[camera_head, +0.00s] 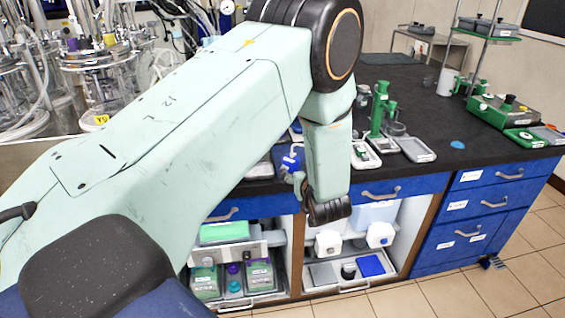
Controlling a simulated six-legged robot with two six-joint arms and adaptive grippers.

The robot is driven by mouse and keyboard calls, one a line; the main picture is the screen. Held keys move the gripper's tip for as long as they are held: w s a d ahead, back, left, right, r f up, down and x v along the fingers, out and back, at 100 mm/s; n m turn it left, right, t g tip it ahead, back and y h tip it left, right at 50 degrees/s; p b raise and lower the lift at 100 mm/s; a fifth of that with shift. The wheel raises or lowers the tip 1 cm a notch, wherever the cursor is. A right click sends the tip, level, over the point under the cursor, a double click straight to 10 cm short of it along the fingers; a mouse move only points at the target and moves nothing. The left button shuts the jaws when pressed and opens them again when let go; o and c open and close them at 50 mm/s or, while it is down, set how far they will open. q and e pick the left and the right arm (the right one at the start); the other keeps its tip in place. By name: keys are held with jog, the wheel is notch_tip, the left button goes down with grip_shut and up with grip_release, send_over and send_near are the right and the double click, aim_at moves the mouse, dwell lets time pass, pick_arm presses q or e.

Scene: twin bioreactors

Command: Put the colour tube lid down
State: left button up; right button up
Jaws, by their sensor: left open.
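My left arm crosses the view from the lower left and bends down at the bench's front edge. My left gripper (294,172) is small in view and partly hidden behind my wrist links; it is open. A small blue piece (290,160) shows right at its tips, and I cannot tell whether it is a lid or part of the gripper. I cannot make out the colour tube lid for certain. A flat blue disc (458,145) lies on the black bench top (440,110) at the right. My right gripper is not in view.
White trays (415,149) and a green stand (380,108) are on the bench right of my arm. A green device (503,110) stands farther right. Glass bioreactor vessels (95,75) are at the back left. Open shelves (350,285) and blue drawers (475,215) are below.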

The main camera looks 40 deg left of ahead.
pick_arm(q)
jog(key=s+d+f+m+g+h, duration=0.1)
jog(key=s+d+f+m+h, duration=0.2)
jog(key=s+f, duration=0.4)
jog(key=s+d+f+m+g+h, duration=0.2)
jog(key=s+d+f, duration=0.1)
jog(key=s+f, duration=0.45)
jog(key=s+d+f+m+g+h, duration=0.1)
jog(key=s+d+g, duration=0.1)
jog(key=s, duration=0.6)
jog(key=s+d+f+m+g+h, duration=0.1)
jog(key=s+d+f+g+h, duration=0.1)
jog(key=s, duration=0.6)
jog(key=s+d+f+m+g+h, duration=0.2)
jog(key=s+d, duration=0.2)
jog(key=s, duration=0.4)
jog(key=shift+s, duration=0.4)
